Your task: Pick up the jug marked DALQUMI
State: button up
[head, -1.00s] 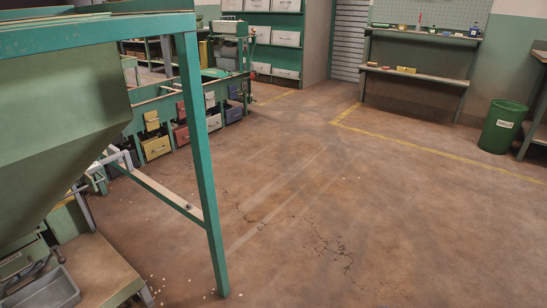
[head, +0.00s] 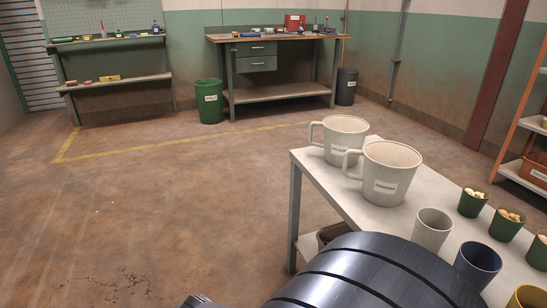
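Two large pale grey jugs with side handles stand upright on a light grey table (head: 322,178). The farther jug (head: 345,130) and the nearer jug (head: 388,168) each have a white label on the front and a handle on the left. The lettering is too small to read, so I cannot tell which one is marked DALQUMI. A dark ridged part of my own arm covers the bottom middle of the head view. My gripper is not in view.
On the table stand a pale cup (head: 431,229), a blue cup (head: 477,264), a yellow cup (head: 528,298) and green cups of nuts (head: 472,203). Open floor (head: 200,200) lies left. A workbench (head: 270,98), green bin (head: 209,102) and dark bin (head: 346,87) stand at the back.

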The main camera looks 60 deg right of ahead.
aim_at(336, 141)
jog(key=z, duration=2.3)
